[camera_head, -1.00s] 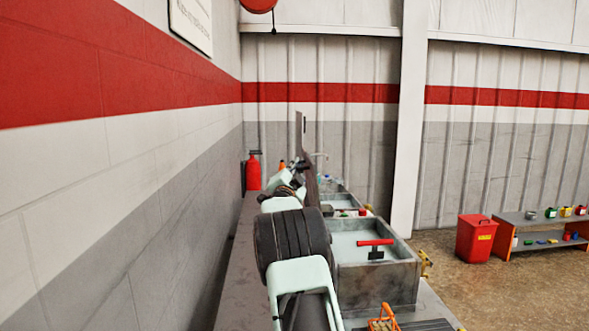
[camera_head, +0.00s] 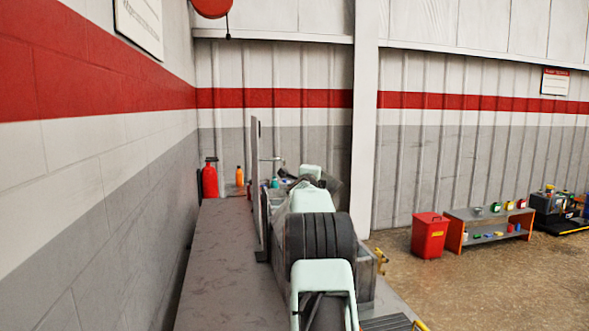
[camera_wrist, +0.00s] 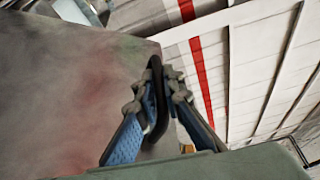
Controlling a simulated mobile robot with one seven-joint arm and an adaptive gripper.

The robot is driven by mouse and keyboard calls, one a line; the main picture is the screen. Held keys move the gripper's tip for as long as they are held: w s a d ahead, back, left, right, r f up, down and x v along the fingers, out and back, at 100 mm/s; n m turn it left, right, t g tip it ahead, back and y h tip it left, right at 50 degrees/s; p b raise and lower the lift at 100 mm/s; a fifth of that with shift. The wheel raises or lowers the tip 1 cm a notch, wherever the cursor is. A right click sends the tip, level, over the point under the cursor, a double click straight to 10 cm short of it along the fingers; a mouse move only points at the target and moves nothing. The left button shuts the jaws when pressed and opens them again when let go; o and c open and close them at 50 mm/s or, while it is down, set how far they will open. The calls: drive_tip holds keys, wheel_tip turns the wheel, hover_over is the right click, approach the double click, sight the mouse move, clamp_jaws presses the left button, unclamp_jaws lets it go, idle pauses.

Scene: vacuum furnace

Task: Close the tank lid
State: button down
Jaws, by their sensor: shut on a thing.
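The tank lid (camera_head: 256,195) stands upright and nearly edge-on to the left of my arm in the head view. In the wrist view the grey lid face (camera_wrist: 65,95) fills the left side. My gripper (camera_wrist: 160,88) is shut on a dark handle (camera_wrist: 156,68), which shows between its blue fingers beside the lid face. The grey tank (camera_head: 367,283) shows only as a strip of wall right of my arm. My arm hides its opening and most of the gripper in the head view.
A bare grey counter (camera_head: 205,265) runs along the left wall. A red extinguisher (camera_head: 210,181) and an orange bottle (camera_head: 239,176) stand at its far end. A red bin (camera_head: 430,237) and a low shelf (camera_head: 488,238) stand across open floor at the right.

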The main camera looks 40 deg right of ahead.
drive_tip(key=s+d+f+m+y+p, duration=0.1)
drive_tip(key=s+d+f+m, duration=0.1)
drive_tip(key=d+f, duration=0.3)
drive_tip(key=s+d+f+m+y+p, duration=0.1)
drive_tip(key=s+d+f+m+y, duration=0.1)
drive_tip(key=f, duration=0.7)
drive_tip(key=shift+s+d+f+m+g, duration=0.35)
drive_tip(key=shift+s+d+m, duration=0.2)
drive_tip(key=shift+d+m, duration=1.05)
drive_tip(key=shift+d, duration=0.15)
drive_tip(key=c, duration=2.3)
unclamp_jaws()
drive_tip(key=shift+f, duration=0.1)
